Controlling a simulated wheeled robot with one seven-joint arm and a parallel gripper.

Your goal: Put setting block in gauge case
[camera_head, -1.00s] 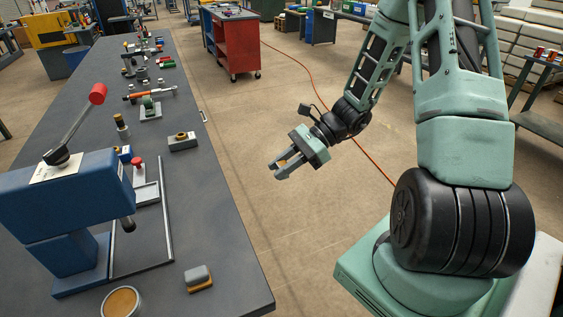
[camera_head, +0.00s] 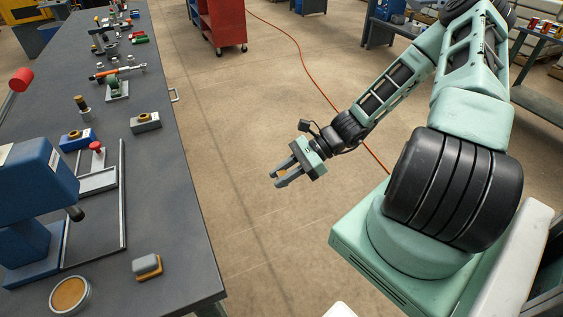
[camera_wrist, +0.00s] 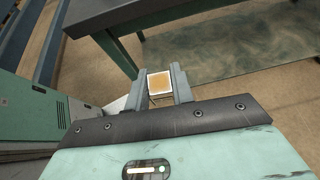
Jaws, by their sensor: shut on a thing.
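My gripper (camera_head: 280,176) is shut on a small square block (camera_wrist: 160,83) with an orange-tan face and a pale rim, which I take as the setting block. In the wrist view the block sits between both fingers. In the head view it shows as an orange spot, mostly hidden by the fingers. The gripper hangs over open floor, right of the workbench (camera_head: 185,225) and apart from it.
A red cart (camera_head: 222,25) stands behind. Floor between bench and arm is clear.

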